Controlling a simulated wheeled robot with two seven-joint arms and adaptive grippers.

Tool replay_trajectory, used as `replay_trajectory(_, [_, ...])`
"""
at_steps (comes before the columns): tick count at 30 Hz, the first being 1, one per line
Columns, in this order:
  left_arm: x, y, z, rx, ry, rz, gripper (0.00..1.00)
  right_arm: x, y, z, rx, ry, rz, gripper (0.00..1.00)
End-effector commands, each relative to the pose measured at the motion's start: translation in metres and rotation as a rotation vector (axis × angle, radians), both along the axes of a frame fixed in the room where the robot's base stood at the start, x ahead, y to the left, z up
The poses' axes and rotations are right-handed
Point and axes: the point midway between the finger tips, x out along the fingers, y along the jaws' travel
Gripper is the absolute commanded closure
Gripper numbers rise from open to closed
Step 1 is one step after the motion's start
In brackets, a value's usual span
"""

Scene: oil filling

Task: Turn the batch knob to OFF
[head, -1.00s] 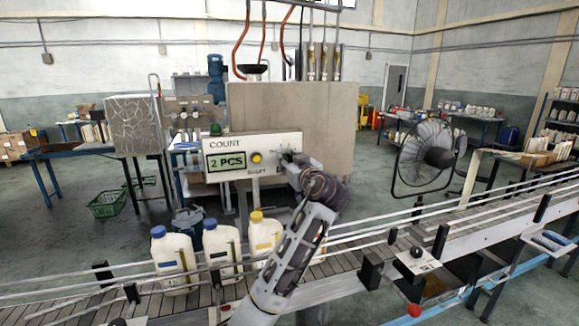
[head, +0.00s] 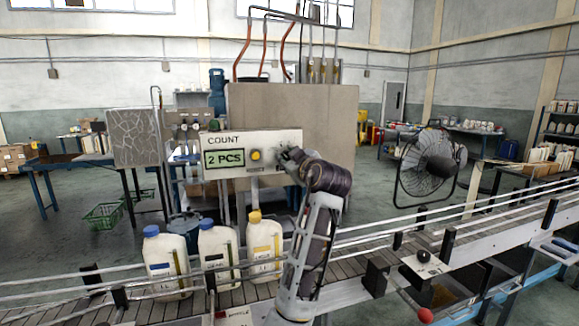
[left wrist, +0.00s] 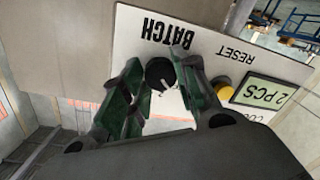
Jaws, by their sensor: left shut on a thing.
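The black batch knob (left wrist: 160,73) is on the white control panel, under the upside-down word BATCH in the left wrist view. My left gripper (left wrist: 167,84) has its green fingers on either side of the knob and is shut on it. The knob's pointer direction is not clear. In the head view my left gripper (head: 290,158) is at the right end of the panel (head: 282,138) and hides the knob. The display (head: 224,159) reads 2 PCS. My right gripper is not in view.
A yellow reset button (head: 256,155) sits close to the knob; it also shows in the left wrist view (left wrist: 222,87). Several white bottles, one with a yellow cap (head: 264,243), stand on the conveyor (head: 390,258) below. A large fan (head: 425,165) stands at the right.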

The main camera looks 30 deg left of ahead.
Motion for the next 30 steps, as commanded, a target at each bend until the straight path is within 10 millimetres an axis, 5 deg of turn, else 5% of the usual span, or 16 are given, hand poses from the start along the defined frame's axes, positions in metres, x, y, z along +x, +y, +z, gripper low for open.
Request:
replay_trajectory(9, [0.0,0.0,-0.002,-0.093,-0.108,-0.001,0.94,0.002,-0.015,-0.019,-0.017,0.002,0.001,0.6])
replay_trajectory(18, [0.0,0.0,-0.001,-0.149,-0.174,-0.001,0.94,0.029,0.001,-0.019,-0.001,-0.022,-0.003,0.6])
replay_trajectory(30, [0.0,0.0,0.001,-0.163,-0.192,0.0,0.94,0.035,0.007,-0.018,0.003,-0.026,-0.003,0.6])
